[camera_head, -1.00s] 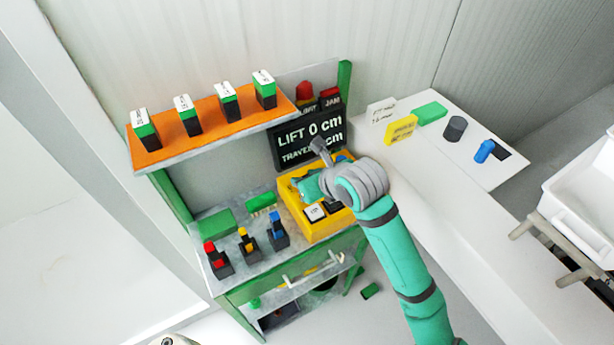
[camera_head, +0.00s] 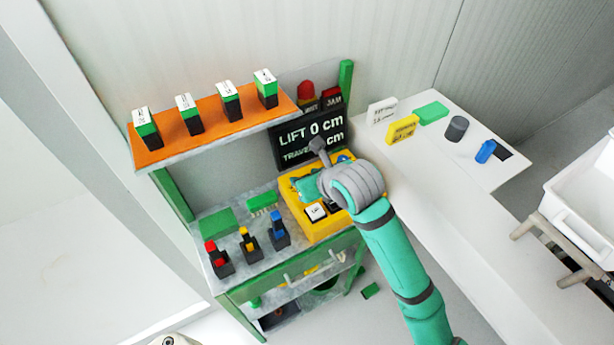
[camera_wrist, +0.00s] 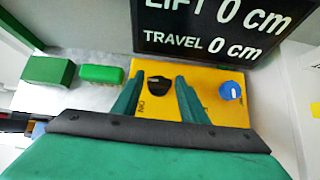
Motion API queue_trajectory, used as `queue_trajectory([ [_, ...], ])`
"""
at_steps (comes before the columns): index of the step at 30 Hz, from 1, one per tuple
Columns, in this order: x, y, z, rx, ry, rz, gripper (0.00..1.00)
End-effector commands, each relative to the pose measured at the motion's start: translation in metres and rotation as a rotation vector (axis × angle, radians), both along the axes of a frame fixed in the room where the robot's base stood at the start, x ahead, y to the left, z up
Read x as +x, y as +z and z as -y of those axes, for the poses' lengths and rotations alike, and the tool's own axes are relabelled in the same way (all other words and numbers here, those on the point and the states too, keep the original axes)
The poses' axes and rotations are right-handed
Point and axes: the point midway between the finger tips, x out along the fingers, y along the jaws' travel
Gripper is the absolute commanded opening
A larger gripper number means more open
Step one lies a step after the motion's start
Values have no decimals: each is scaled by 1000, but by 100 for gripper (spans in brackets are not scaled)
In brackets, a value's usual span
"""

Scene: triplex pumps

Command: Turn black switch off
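The black switch (camera_wrist: 158,84) is a round knob with a white mark, set on a yellow control box (camera_wrist: 196,76). In the wrist view my gripper (camera_wrist: 160,84) is open, with one teal finger on each side of the switch. A gap shows between each finger and the knob. Lettering, partly covered by the left finger, reads ON beside that finger. In the head view the yellow box (camera_head: 288,195) stands on the bench, and my wrist and gripper hide the black switch.
A blue knob (camera_wrist: 230,91) sits right of the switch on the same box. A dark display (camera_wrist: 210,22) reading LIFT 0 cm and TRAVEL 0 cm stands behind it. Green blocks (camera_wrist: 100,74) lie to the left. An orange shelf (camera_head: 206,122) overhangs the bench's back left.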

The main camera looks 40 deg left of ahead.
Motion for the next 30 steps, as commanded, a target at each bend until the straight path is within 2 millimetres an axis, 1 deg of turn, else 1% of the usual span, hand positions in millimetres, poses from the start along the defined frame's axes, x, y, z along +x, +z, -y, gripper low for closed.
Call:
queue_trajectory([
  [5,-2,9,8,0,-1,4,39],
  [15,-19,53,48,0,-1,5,39],
  [21,-26,71,66,0,-3,3,39],
  [25,-29,75,70,0,-3,0,39],
  [30,-30,76,71,0,-3,0,39],
])
